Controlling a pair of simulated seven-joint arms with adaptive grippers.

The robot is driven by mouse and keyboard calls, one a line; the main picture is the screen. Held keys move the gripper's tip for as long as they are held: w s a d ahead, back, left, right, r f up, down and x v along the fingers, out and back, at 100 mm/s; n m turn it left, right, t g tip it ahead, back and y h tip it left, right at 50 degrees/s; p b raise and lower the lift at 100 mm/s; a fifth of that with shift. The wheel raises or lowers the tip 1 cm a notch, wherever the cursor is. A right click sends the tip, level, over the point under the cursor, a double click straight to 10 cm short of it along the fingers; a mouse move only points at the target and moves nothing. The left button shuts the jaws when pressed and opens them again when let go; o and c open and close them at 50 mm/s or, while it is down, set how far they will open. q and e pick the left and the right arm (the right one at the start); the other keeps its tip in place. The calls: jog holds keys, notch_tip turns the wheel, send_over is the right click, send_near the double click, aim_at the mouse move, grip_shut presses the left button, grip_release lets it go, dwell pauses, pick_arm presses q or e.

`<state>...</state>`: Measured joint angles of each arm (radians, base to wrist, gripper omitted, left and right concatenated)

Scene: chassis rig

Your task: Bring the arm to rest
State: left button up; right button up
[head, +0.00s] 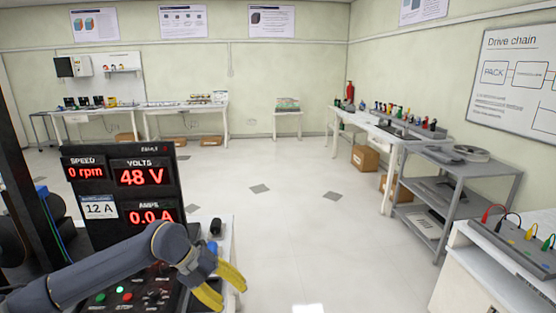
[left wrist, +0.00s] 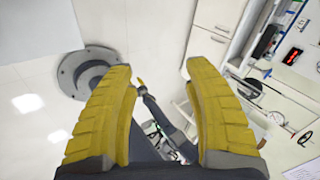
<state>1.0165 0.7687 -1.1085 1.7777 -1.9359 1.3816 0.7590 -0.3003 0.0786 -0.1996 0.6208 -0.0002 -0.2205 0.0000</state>
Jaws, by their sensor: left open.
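My left arm (head: 95,273) comes in from the lower left of the head view, across the front of the control panel (head: 112,291). My left gripper (head: 229,291) has yellow fingers, spread and empty, beside the panel at the bench's right end. In the left wrist view its two fingers (left wrist: 158,72) stand wide apart with nothing held between them. Beyond them shows a small dark jointed shape with a yellow tip, too small to identify. My right gripper is not recognisable in either view.
A meter display (head: 122,190) reading 48 V stands behind my left arm. A grey shelf cart (head: 452,200) and a white cabinet (head: 478,275) with coloured leads are on the right. A long table (head: 392,133) stands behind the cart. The middle floor (head: 300,215) is clear.

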pick_arm(q)
jog(key=s+d+r+t+h, duration=0.2)
jog(key=s+d+r+h, duration=0.1)
jog(key=d+r+h, duration=0.4)
jog(key=s+d+r+t+h, duration=0.2)
jog(key=s+d+r+h, duration=0.15)
jog(key=d, duration=0.55)
jog(key=w+a+r+n+t+y, duration=0.25)
jog(key=a+n+t, duration=0.35)
jog(key=n+t, duration=0.55)
jog(key=s+a+f+n+t+y, duration=0.2)
jog(key=s+a+f+n+y, duration=0.1)
jog(key=a+f+n+y, duration=1.1)
jog(key=s+a+f+g+y, duration=0.3)
jog(key=s+a+f+g, duration=0.35)
jog(key=s, duration=0.55)
jog(key=s+a+f+g+y, duration=0.35)
jog(key=s+a+f, duration=0.35)
jog(key=s+f, duration=0.3)
jog(key=s+d+f+g+h, duration=0.2)
jog(key=d+f, duration=0.1)
jog(key=f, duration=1.2)
jog(key=s+d+f+g+h, duration=0.1)
jog(key=d+f+g, duration=0.15)
jog(key=f, duration=1.25)
jog(key=s+f+n+g+h, duration=0.2)
jog(key=s+f+n, duration=0.1)
jog(key=s+f, duration=1.7)
jog(key=shift+s+f, duration=0.3)
jog(key=shift+s, duration=0.75)
